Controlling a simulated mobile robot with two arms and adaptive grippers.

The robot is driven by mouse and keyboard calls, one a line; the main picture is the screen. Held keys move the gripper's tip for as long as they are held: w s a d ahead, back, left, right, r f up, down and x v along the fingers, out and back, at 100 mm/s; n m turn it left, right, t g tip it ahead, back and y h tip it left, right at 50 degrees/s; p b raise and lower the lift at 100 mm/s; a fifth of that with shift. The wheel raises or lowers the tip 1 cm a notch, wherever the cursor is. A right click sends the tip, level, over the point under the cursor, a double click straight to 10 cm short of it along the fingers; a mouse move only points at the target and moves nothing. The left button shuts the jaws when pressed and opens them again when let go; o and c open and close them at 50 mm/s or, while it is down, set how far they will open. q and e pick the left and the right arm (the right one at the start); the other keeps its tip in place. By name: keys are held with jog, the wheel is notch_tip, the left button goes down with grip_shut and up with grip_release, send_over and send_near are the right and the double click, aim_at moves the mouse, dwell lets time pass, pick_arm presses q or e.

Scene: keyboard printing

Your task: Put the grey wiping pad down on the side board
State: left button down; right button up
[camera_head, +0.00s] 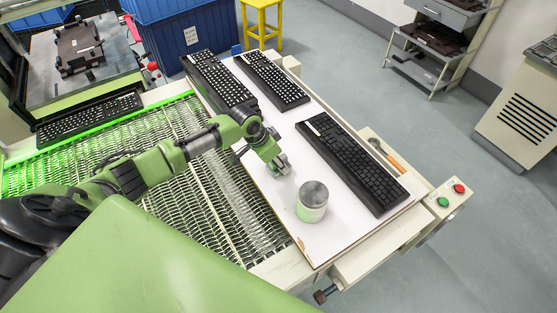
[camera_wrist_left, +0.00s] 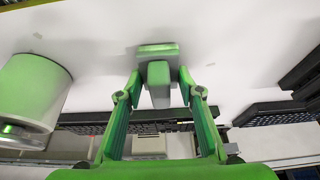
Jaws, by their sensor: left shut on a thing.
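My left gripper (camera_head: 277,160) is over the white board (camera_head: 280,205) beside the mesh belt. It is shut on the grey wiping pad (camera_head: 283,168), of which only a little shows in the head view. In the left wrist view the gripper (camera_wrist_left: 159,76) has its fingers on both sides of the pad's upright grip, and the flat pad (camera_wrist_left: 157,50) is beyond the fingertips, close to the white surface. I cannot tell whether the pad touches the board. My right gripper is not in view.
A jar with a grey lid (camera_head: 312,201) stands close to the gripper. A black keyboard (camera_head: 352,163) lies to the right, and two more (camera_head: 220,82) (camera_head: 272,80) lie at the far end. A spatula (camera_head: 385,154) lies on the right ledge. Bare board surrounds the jar.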

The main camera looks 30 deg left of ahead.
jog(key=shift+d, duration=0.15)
pick_arm(q)
jog(key=shift+f, duration=0.15)
jog(key=c, duration=1.4)
grip_release()
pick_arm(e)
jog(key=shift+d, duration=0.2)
pick_arm(q)
jog(key=shift+r, duration=0.3)
jog(key=b+v, duration=0.1)
jog(key=v, duration=1.1)
jog(key=shift+a+f, duration=0.1)
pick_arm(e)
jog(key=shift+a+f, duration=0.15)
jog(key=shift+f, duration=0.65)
